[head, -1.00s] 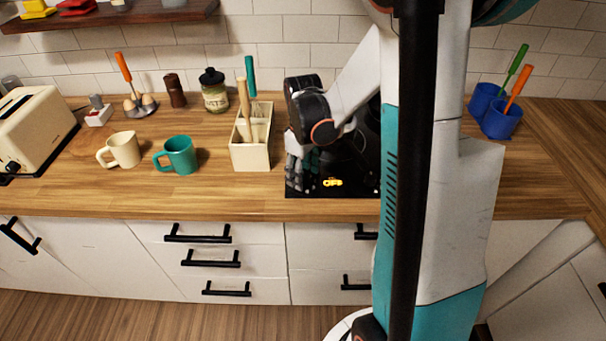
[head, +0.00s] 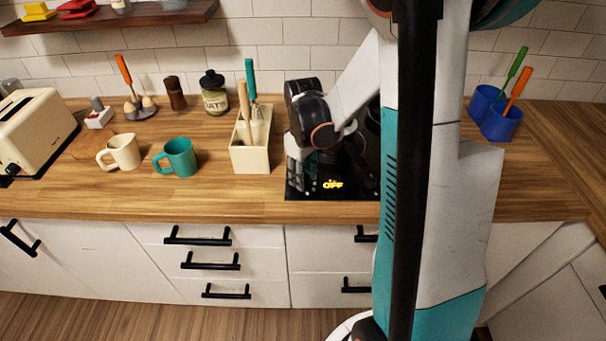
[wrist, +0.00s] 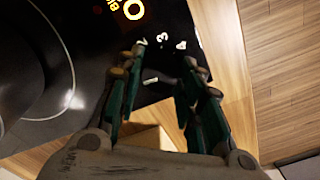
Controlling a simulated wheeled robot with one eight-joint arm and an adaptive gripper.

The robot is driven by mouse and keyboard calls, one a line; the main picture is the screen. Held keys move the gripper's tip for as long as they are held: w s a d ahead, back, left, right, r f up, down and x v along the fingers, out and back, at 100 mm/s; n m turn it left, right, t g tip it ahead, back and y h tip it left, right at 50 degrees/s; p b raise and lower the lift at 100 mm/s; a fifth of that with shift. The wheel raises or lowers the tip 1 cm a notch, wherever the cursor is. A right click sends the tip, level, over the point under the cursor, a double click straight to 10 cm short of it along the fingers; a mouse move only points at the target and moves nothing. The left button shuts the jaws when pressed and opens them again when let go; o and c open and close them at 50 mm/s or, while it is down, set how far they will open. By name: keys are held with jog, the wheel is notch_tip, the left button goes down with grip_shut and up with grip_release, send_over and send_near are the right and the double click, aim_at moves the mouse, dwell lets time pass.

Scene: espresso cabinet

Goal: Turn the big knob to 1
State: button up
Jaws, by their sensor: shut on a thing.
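The black cooktop (head: 312,194) lies on the wooden counter, with a lit yellow display (head: 333,184) reading OFF. My gripper (head: 300,182) reaches down over its left front part. In the wrist view, my gripper (wrist: 168,66) has its two fingers on either side of the dark big knob (wrist: 166,65), shut on it. The knob is hard to make out against the black surface, and its pointer cannot be read. White dial marks (wrist: 163,38) show just beyond the fingertips. Part of the lit display (wrist: 133,9) shows at the top.
A cream utensil holder (head: 250,158) stands just left of the cooktop. A teal mug (head: 180,158) and a cream mug (head: 124,152) stand farther left. Blue cups (head: 499,122) stand at the right. My arm hides the cooktop's right side.

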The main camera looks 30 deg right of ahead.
jog(key=m, duration=0.6)
jog(key=shift+m, duration=0.3)
dwell(0.4)
jog(key=o, duration=1.1)
jog(key=shift+c, duration=0.2)
notch_tip(320, 180, up, 12)
jog(key=shift+a, duration=0.1)
